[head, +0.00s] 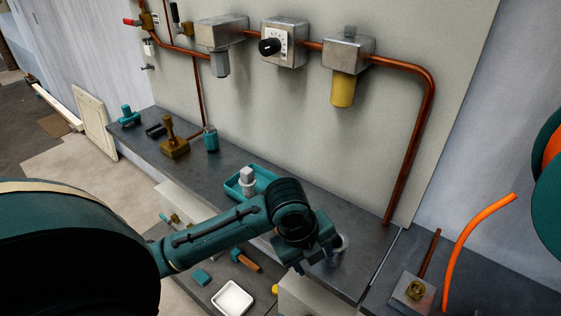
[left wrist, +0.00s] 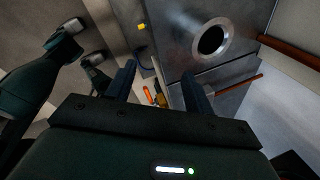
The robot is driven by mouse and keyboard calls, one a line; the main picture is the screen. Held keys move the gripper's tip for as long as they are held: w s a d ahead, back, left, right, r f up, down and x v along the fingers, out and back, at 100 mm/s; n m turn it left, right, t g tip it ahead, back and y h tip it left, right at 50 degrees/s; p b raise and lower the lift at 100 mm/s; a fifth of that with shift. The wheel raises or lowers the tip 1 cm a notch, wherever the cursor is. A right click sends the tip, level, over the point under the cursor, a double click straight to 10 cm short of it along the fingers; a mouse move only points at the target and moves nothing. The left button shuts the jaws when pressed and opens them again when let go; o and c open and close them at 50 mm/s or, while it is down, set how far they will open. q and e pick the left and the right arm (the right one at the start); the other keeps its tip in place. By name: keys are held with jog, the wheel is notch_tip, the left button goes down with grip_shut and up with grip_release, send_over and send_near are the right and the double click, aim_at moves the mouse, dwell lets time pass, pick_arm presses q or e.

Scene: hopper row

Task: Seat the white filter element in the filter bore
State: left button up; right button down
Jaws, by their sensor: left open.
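A small white block-like piece (head: 246,175), likely the white filter element, stands upright in a teal tray (head: 232,188) on the bench. The filter bore is a round dark hole with a bright metal rim (head: 342,243), partly hidden behind my left gripper in the head view. It shows clearly and empty in the left wrist view (left wrist: 211,39). My left gripper (head: 308,265) is above the bench front edge, just left of the bore and apart from it. Its two fingers (left wrist: 158,74) are spread with nothing between them.
A brass fitting (head: 174,145) and teal jar (head: 211,139) stand at the bench's left. Copper pipe (head: 427,115) runs down the back panel to the bench near the bore. A white dish (head: 232,298) lies lower in front. An orange hose (head: 462,240) rises at right.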

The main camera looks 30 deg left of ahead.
pick_arm(q)
jog(key=w+a+r+m+g+y, duration=0.1)
jog(key=w+a+r+m, duration=0.3)
jog(key=a+r+m, duration=0.25)
jog(key=w+a+r+m+y, duration=0.1)
jog(key=w+a+r+m, duration=0.3)
jog(key=a+r+m, duration=0.25)
jog(key=f, duration=0.4)
jog(key=w+f, duration=0.1)
jog(key=f, duration=0.3)
jog(key=w+f, duration=0.1)
jog(key=f, duration=0.4)
jog(key=shift+a, duration=0.1)
jog(key=c, duration=1.1)
jog(key=shift+r, duration=0.2)
grip_shut()
